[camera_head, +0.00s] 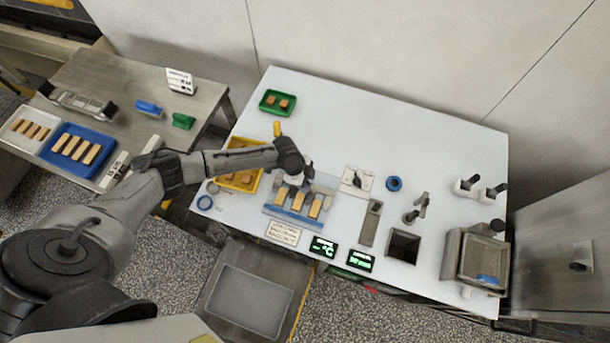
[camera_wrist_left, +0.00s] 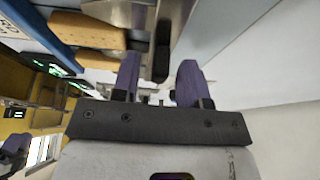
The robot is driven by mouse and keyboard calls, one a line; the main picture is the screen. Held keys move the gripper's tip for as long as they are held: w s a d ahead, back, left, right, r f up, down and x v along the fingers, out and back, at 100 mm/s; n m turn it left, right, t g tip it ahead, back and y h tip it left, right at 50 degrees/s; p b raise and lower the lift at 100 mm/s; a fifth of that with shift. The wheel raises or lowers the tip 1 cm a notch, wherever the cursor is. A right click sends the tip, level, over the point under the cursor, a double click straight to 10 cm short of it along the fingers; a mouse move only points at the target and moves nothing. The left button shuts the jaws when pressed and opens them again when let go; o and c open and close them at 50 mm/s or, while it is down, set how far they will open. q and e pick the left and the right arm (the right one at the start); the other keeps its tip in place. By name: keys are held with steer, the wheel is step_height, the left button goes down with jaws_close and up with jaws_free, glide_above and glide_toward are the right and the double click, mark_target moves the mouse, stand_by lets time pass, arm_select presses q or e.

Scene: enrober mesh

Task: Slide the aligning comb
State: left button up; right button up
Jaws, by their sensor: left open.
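My left gripper (camera_head: 307,170) reaches over the white table to the back of a mesh tray with a blue front edge (camera_head: 293,216). Several tan bars (camera_head: 299,200) lie on this tray in a row. In the left wrist view, the open purple fingers (camera_wrist_left: 160,66) stand on either side of a black handle (camera_wrist_left: 162,58) with space beside it. The handle is at a grey metal bar (camera_wrist_left: 178,18), which seems to be the aligning comb. Tan bars (camera_wrist_left: 90,36) lie left of the handle there. In the head view the gripper hides most of the comb. My right gripper is not seen.
A yellow bin (camera_head: 241,180) stands left of the tray, partly under my left arm. A green tray (camera_head: 275,103) lies behind it. Displays (camera_head: 323,246) line the front.

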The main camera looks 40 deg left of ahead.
arm_select(q)
steer(key=v, duration=1.3)
steer(key=shift+a+r+b, duration=0.2)
steer(key=shift+r+b, duration=0.15)
steer(key=shift+r, duration=0.05)
